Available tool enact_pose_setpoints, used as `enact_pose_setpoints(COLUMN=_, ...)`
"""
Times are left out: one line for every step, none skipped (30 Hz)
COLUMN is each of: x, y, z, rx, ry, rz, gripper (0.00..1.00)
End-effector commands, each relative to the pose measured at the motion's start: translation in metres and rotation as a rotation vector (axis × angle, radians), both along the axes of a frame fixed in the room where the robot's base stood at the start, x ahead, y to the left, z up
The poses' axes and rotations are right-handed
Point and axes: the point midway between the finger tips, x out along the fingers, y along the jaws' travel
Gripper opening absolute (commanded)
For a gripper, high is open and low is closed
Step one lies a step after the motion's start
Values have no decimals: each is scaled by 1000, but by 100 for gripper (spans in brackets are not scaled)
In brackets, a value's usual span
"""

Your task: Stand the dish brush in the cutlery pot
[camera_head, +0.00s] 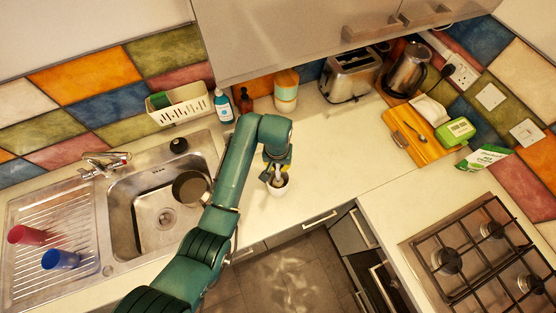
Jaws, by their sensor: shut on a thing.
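The white cutlery pot (278,190) stands on the counter to the right of the sink. My gripper (276,168) is directly above the pot, pointing down, and is shut on the dish brush. A pale part of the brush (277,180) shows between my gripper and the pot's mouth. The rest of the brush is hidden by my gripper and the pot. I cannot tell how deep it sits in the pot or whether it touches the wall.
The sink (125,218) with a dark pan (190,188) lies left of my arm. A white caddy (180,105), soap bottles, a canister (286,91), a toaster (350,75) and a kettle (406,70) line the back. The counter right of the pot is clear.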

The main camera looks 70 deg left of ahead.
Motion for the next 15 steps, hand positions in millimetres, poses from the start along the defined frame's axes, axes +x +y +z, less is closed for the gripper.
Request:
enact_pose_setpoints(x=0, y=0, z=0, rx=0, ry=0, rz=0, gripper=0)
enact_pose_setpoints(x=0, y=0, z=0, rx=0, ry=0, rz=0, gripper=0)
enact_pose_setpoints(x=0, y=0, z=0, rx=0, ry=0, rz=0, gripper=0)
enact_pose_setpoints(x=0, y=0, z=0, rx=0, ry=0, rz=0, gripper=12)
enact_pose_setpoints(x=0, y=0, z=0, rx=0, ry=0, rz=0, gripper=18)
enact_pose_setpoints(x=0, y=0, z=0, rx=0, ry=0, rz=0, gripper=26)
enact_pose_setpoints(x=0, y=0, z=0, rx=0, ry=0, rz=0, gripper=32)
enact_pose_setpoints(x=0, y=0, z=0, rx=0, ry=0, rz=0, gripper=37)
enact_pose_setpoints(x=0, y=0, z=0, rx=0, ry=0, rz=0, gripper=37)
enact_pose_setpoints(x=0, y=0, z=0, rx=0, ry=0, rz=0, gripper=37)
enact_pose_setpoints(x=0, y=0, z=0, rx=0, ry=0, rz=0, gripper=37)
enact_pose_setpoints(x=0, y=0, z=0, rx=0, ry=0, rz=0, gripper=37)
enact_pose_setpoints(x=0, y=0, z=0, rx=0, ry=0, rz=0, gripper=37)
enact_pose_setpoints(x=0, y=0, z=0, rx=0, ry=0, rz=0, gripper=37)
enact_pose_setpoints(x=0, y=0, z=0, rx=-1, ry=0, rz=0, gripper=37)
